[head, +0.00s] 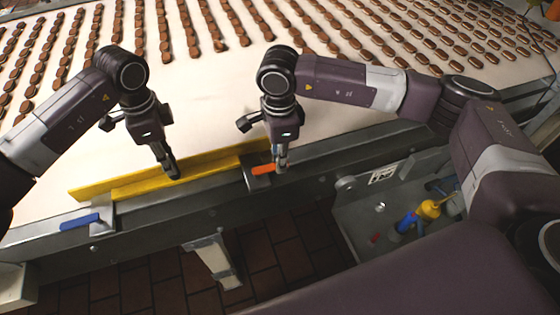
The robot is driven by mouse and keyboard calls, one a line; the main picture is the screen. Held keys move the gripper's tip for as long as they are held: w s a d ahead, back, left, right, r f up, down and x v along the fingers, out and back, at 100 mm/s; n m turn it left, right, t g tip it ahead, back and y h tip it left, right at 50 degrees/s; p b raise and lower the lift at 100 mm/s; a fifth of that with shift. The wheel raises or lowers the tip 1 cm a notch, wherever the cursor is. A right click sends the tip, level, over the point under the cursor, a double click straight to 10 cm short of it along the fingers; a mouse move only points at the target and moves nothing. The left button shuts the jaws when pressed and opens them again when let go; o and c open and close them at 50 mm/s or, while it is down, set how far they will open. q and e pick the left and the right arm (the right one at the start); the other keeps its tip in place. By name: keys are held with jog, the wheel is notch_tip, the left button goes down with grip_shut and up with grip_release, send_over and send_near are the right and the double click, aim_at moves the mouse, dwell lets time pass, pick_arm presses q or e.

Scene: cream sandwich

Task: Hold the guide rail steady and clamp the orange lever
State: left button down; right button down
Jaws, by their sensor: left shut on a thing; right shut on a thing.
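The yellow guide rail (132,187) lies along the near edge of the conveyor in the head view. My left gripper (173,173) points down and is shut on the guide rail near its middle. The orange lever (263,169) sits on a grey clamp block (258,181) at the rail's right end. My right gripper (281,166) is shut on the right end of the orange lever; its fingertips hide that end. A blue lever (80,221) sits on another clamp near the rail's left end.
Rows of brown cream sandwiches (190,35) lie on the pale conveyor belt (215,90) beyond the rail. The conveyor's dark side frame (160,221) runs along the near side. A grey tray (372,228) at lower right holds a yellow and blue tool (428,209).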

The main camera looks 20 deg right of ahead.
jog(key=shift+w+n, duration=0.25)
jog(key=shift+n, duration=0.25)
jog(key=c, duration=1.8)
grip_release()
jog(key=shift+c, duration=0.2)
notch_tip(320, 180, up, 12)
